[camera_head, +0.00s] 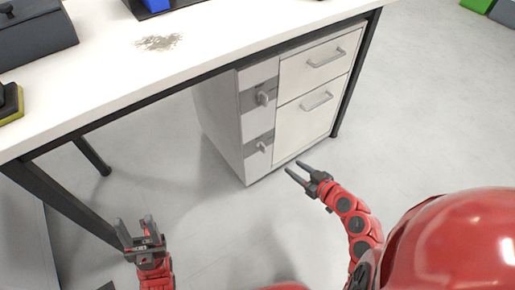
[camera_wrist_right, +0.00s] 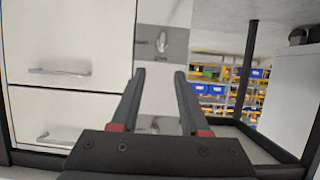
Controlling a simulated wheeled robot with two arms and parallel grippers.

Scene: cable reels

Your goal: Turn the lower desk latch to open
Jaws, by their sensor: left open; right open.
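The lower desk latch (camera_head: 262,147) is a small grey knob on a grey plate, low on the narrow left column of the cabinet front. The right wrist view appears upside down, so the lower latch (camera_wrist_right: 162,42) shows near its top, beyond the fingertips. My right gripper (camera_head: 294,167) is open and empty, to the right of and below the lower latch in the head view, apart from it. Its fingers (camera_wrist_right: 160,75) also show in the wrist view. My left gripper (camera_head: 135,220) is open and empty over the floor at lower left.
The upper latch (camera_head: 263,98) sits above the lower one. Two drawers (camera_head: 303,122) with bar handles lie to the right. The white desktop (camera_head: 215,42) overhangs the cabinet, with dark legs (camera_head: 355,75) at its ends. Floor in front is clear.

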